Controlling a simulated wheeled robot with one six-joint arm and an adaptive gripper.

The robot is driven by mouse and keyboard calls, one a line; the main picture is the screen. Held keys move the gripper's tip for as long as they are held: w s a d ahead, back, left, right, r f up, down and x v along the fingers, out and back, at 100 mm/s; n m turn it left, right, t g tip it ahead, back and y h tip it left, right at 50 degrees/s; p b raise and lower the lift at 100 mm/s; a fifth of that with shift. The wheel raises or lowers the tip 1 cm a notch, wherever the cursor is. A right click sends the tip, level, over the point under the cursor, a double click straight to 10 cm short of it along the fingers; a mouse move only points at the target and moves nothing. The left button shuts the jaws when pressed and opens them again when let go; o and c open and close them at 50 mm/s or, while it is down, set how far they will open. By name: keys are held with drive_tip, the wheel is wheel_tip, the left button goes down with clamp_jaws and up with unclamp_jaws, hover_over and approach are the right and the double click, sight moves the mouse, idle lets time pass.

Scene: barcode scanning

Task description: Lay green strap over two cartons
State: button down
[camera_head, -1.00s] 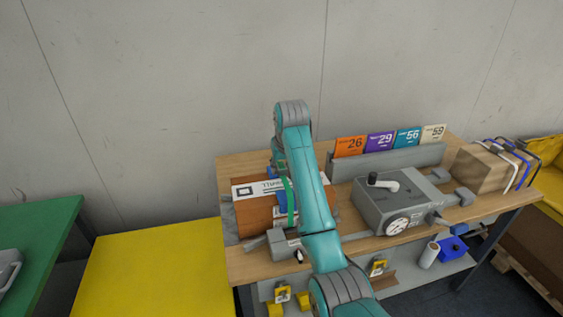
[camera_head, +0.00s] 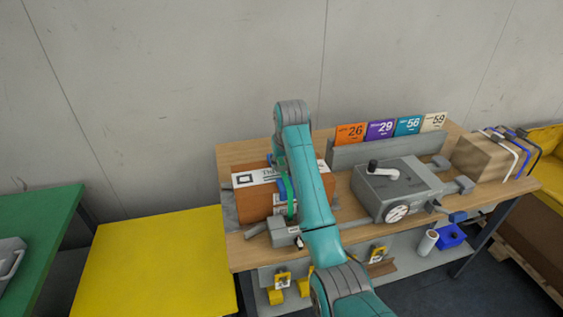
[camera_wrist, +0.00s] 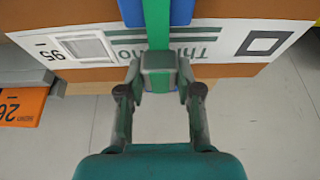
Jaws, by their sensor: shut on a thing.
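A brown carton (camera_head: 255,203) with a white printed label (camera_head: 250,179) sits on the left of the wooden bench, partly hidden by my arm. I cannot tell a second carton from it. In the wrist view the carton (camera_wrist: 235,70) and label fill the top. The green strap (camera_wrist: 157,25) runs down across the label beside a blue band (camera_wrist: 180,12). My gripper (camera_wrist: 160,75) is shut on the green strap at the carton's edge. In the head view a short piece of green strap (camera_head: 291,210) shows beside my arm; my fingertips are hidden there.
A grey machine (camera_head: 395,188) with a dial stands right of my arm. Numbered cards (camera_head: 380,131) stand behind it. A grey block (camera_head: 284,232) lies at the front edge. A yellow table (camera_head: 155,260) is clear at left.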

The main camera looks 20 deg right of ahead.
drive_tip(key=c, duration=0.7)
unclamp_jaws()
drive_tip(key=shift+v, duration=3.75)
